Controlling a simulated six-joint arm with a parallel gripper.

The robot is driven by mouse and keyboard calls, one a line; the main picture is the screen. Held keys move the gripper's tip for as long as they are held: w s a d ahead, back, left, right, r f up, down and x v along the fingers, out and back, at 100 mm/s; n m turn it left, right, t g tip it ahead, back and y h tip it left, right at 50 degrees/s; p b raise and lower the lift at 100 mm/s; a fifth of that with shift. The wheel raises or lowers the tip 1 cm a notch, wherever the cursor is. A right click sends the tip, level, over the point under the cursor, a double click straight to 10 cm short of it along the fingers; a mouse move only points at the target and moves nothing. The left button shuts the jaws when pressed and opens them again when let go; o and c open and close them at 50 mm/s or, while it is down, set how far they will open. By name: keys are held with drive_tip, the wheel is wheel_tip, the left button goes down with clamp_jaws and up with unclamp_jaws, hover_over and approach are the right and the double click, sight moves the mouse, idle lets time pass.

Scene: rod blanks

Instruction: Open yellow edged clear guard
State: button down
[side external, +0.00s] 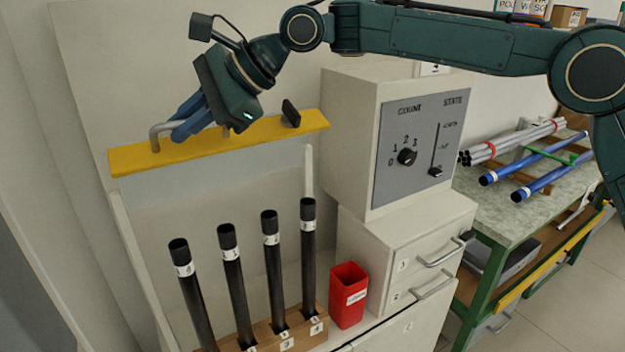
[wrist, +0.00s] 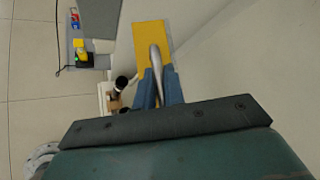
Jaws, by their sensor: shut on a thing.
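The yellow edge (side external: 262,132) of the guard is a long bar at the upper left of the side external view, above the black rods. It also shows in the wrist view (wrist: 150,38). A grey bar handle (side external: 155,140) stands out from the yellow edge, and it shows between my fingers in the wrist view (wrist: 155,57). My gripper (side external: 180,128) has blue fingers and is shut on this handle; the fingers also show in the wrist view (wrist: 161,80). The clear panel is hard to make out against the pale wall.
Several black numbered rods (side external: 236,285) stand in a wooden rack below the yellow edge. A red bin (side external: 347,296) stands beside them. A control box with a dial and slider (side external: 420,140) is to the right. Blue and grey rods lie on a bench (side external: 500,215) farther right.

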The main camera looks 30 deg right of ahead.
drive_tip(key=shift+w+r, duration=0.3)
drive_tip(key=shift+w, duration=0.35)
drive_tip(key=shift+w+r, duration=0.25)
drive_tip(key=shift+w, duration=0.45)
drive_tip(key=shift+w+r, duration=0.3)
drive_tip(key=shift+w, duration=0.35)
drive_tip(key=shift+w+r, duration=0.1)
drive_tip(key=c, duration=1.5)
unclamp_jaws()
drive_tip(key=v, duration=1.3)
drive_tip(key=shift+s+d+r, duration=0.15)
drive_tip(key=shift+s+d, duration=0.1)
drive_tip(key=shift+d, duration=0.05)
